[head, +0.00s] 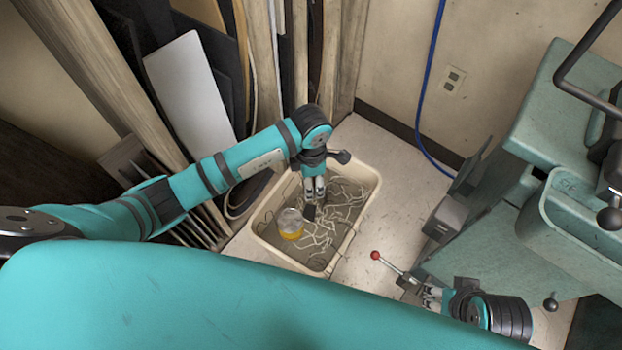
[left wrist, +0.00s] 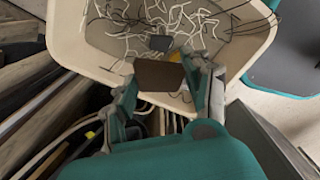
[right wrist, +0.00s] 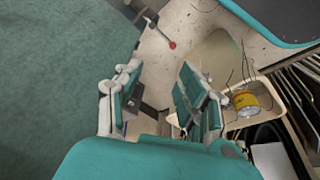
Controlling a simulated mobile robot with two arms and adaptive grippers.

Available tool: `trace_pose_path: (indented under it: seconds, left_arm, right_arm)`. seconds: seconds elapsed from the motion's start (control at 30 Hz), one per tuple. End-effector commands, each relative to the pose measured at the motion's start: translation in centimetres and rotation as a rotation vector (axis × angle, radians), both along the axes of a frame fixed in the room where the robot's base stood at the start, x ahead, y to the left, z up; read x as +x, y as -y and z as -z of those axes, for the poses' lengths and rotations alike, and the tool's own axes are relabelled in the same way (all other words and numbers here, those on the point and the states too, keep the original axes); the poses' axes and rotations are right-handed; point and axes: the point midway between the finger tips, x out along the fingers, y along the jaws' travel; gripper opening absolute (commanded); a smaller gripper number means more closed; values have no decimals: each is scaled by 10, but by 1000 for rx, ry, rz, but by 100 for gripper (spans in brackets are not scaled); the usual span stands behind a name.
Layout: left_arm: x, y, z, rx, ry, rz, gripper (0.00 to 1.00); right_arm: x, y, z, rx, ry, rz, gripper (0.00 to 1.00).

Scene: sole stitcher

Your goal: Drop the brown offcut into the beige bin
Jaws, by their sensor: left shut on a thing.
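The beige bin (head: 345,247) stands on the floor, with pale stringy scraps and dark wires inside it. My left gripper (head: 314,192) points down over the bin, inside its rim as seen in the head view. It is shut on the brown offcut (left wrist: 160,76), a small flat dark-brown piece between the fingertips in the left wrist view. The offcut also shows below the fingers in the head view (head: 309,212). The bin's rim shows in the left wrist view (left wrist: 262,48). My right gripper (right wrist: 160,98) is open and empty, beside the green machine.
A tin with a yellow band (head: 291,226) is in the bin. A dark square patch (left wrist: 160,43) shows among the scraps. Boards (head: 190,85) lean behind the bin.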

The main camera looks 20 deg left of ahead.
Motion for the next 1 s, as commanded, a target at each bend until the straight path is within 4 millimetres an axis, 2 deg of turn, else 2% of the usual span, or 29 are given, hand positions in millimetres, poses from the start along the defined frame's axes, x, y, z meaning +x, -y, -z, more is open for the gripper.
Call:
trace_pose_path:
  seconds: [0.03,0.1,0.3,0.5,0.9,0.93,1.0]
  left_arm:
    - [-1,0,17,0,-2,0,30]
    - [-1,0,28,0,-2,-1,30]
    - [0,0,33,0,0,1,30]
    - [0,0,38,0,0,1,30]
    - [0,0,39,0,0,0,30]
    - [0,0,39,0,0,0,52]
    - [0,0,39,0,0,0,61]
  right_arm:
    - [-3,0,5,0,5,0,40]
    - [-6,1,2,0,11,1,40]
    - [21,-7,-3,25,132,-9,40]
    - [38,-12,-6,42,214,-15,40]
    - [43,-14,-8,48,241,-18,40]
    - [43,-14,-8,48,241,-18,40]
    - [43,-14,-8,48,241,-18,40]
